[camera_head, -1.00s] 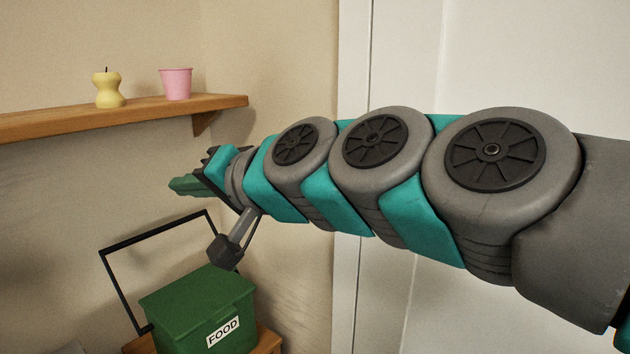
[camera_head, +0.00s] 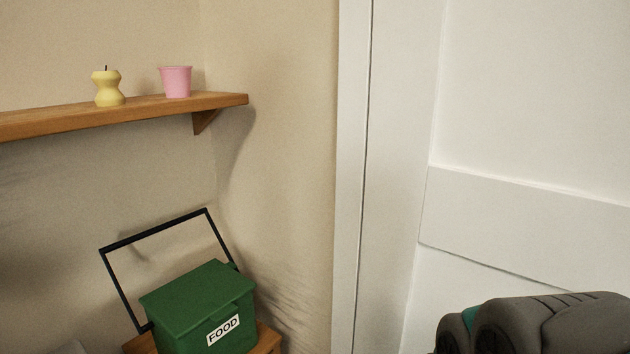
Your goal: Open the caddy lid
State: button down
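The green caddy (camera_head: 185,338) stands at the lower left with a white FOOD label (camera_head: 223,330) on its front. Its green lid (camera_head: 196,297) lies flat across the top and looks shut. Its black handle frame (camera_head: 152,232) stands raised behind the lid, leaning to the left. My gripper is out of the picture. Only a grey and teal part of my arm shows at the bottom right, well apart from the caddy.
The caddy stands on a wooden surface (camera_head: 268,343). A wooden shelf (camera_head: 60,122) above it holds a yellow candle (camera_head: 108,88) and a pink cup (camera_head: 176,82). A white door (camera_head: 530,120) fills the right side. The space above the lid is clear.

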aim_at(210, 290)
jog(key=l+u, duration=0.1)
jog(key=u, duration=0.35)
jog(key=k+u, duration=0.1)
jog(key=u, duration=0.75)
jog(key=k+u, duration=0.15)
jog(key=u, duration=0.75)
jog(key=k+l, duration=0.05)
